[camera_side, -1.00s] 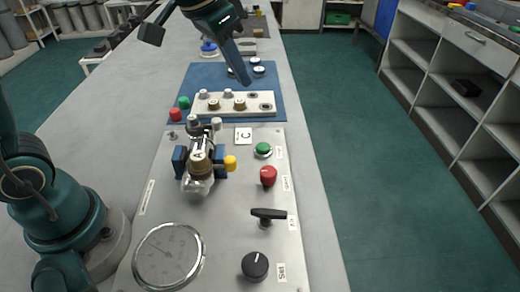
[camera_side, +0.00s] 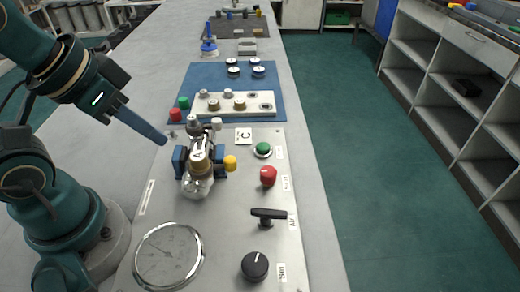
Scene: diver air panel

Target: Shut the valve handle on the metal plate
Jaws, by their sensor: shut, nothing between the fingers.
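The metal plate (camera_side: 225,231) lies along the bench in the side view. The black valve handle (camera_side: 268,213) stands at its right side, by the "AIR" label. Its bar lies crosswise, roughly left to right in the picture. My gripper (camera_side: 163,141) is shut and empty. It points down and right above the plate's far left part, left of the clamped piece marked A (camera_side: 199,160). It is well away from the valve handle and touches nothing that I can make out.
On the plate are a gauge (camera_side: 169,255), a black knob (camera_side: 255,266), a red knob (camera_side: 268,176) and a green button (camera_side: 263,149). The clamped piece with a yellow cap (camera_side: 230,163) stands between my gripper and the handle. A blue mat (camera_side: 205,77) with fittings lies beyond.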

